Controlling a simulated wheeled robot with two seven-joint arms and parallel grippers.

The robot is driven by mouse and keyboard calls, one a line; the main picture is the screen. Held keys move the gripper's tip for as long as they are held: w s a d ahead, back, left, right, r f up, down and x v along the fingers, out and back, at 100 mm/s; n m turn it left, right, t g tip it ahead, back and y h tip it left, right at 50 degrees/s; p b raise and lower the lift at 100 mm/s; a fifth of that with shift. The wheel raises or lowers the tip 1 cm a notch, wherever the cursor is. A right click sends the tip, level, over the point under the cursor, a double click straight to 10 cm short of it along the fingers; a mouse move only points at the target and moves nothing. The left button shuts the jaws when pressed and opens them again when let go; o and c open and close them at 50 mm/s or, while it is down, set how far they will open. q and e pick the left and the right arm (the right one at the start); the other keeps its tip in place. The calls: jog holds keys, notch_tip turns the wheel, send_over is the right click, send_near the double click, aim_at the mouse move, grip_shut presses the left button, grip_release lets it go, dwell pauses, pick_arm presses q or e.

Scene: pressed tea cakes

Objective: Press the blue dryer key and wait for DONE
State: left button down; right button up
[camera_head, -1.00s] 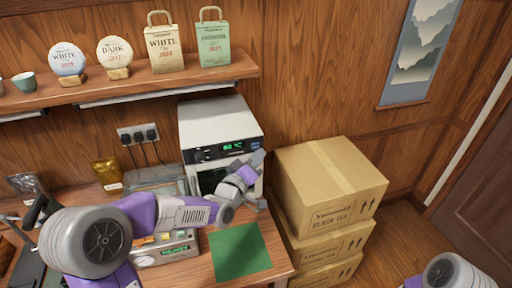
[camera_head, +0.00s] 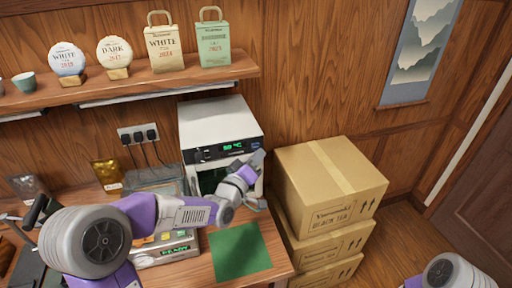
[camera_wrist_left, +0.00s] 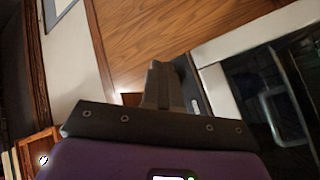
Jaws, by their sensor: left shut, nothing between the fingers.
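The dryer (camera_head: 215,122) is a white box on the bench, with a dark front panel and a green display (camera_head: 234,146) that seems to read a temperature in °C. The blue key (camera_head: 256,145) is at the panel's right end. My left gripper (camera_head: 257,158) is shut and empty, its tip just below the key; I cannot tell whether it touches. In the left wrist view the closed fingers (camera_wrist_left: 160,85) point ahead, beside the dryer's white front frame (camera_wrist_left: 245,38) and dark window. No DONE is legible. My right gripper is out of view.
Stacked cardboard boxes (camera_head: 329,185) stand right of the dryer. A green mat (camera_head: 240,251) lies on the bench in front. A scale-like device (camera_head: 165,250) with a green display sits left of the mat. The shelf (camera_head: 130,90) above holds tea cakes and bags.

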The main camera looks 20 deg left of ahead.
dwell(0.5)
pick_arm(q)
jog(key=shift+w+a+b, duration=0.25)
jog(key=shift+w+b, duration=0.05)
jog(key=shift+w, duration=0.05)
jog(key=shift+w+a, duration=0.25)
jog(key=shift+w, duration=0.1)
dwell(0.7)
jog(key=shift+b, duration=0.3)
jog(key=shift+s+d+b, duration=0.45)
jog(key=shift+s+d, duration=0.05)
jog(key=shift+s, duration=0.2)
jog(key=shift+s, duration=0.1)
